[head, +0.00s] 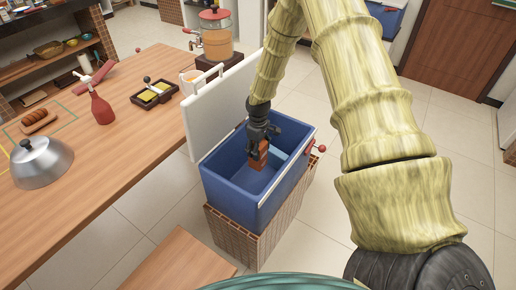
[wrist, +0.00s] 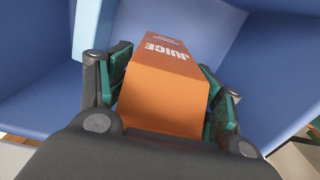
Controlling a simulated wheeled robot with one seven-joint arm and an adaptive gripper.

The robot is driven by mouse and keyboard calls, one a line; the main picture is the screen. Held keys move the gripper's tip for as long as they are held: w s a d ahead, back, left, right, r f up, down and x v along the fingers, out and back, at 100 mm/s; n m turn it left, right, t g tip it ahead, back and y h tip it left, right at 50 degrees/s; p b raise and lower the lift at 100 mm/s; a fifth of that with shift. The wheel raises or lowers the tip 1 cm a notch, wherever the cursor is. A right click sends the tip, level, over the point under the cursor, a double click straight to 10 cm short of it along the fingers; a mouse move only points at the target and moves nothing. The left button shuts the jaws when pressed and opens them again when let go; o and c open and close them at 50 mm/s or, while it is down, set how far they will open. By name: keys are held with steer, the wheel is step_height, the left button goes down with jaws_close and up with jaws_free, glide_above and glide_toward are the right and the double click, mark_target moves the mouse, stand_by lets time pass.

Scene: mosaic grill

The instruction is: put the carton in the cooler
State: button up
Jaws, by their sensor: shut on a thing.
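The carton is an orange box with white JUICE lettering (wrist: 165,85); in the head view the carton (head: 259,157) shows small below my fingers. My gripper (head: 260,146) is shut on it, and in the wrist view my gripper (wrist: 162,90) has a finger pad against each side. The cooler (head: 228,187) is an open blue box with its white lid (head: 218,103) raised on the left. The carton is held inside the cooler's opening, surrounded by blue walls. Whether its lower end touches the cooler floor cannot be seen.
The cooler stands on a brick-patterned block (head: 247,236). To the left is a wooden counter (head: 105,160) with a metal dome (head: 42,163), a red bottle (head: 101,106) and a tray of yellow pieces (head: 154,93). A drink dispenser (head: 216,40) stands behind. A red knob (head: 321,149) is at the cooler's right.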

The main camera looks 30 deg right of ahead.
steer(key=shift+f+b, duration=2.75)
steer(key=shift+f, duration=1.35)
steer(key=shift+f+b, duration=0.85)
steer(key=shift+f, duration=1.35)
steer(key=o, duration=1.6)
step_height(320, 180, up, 12)
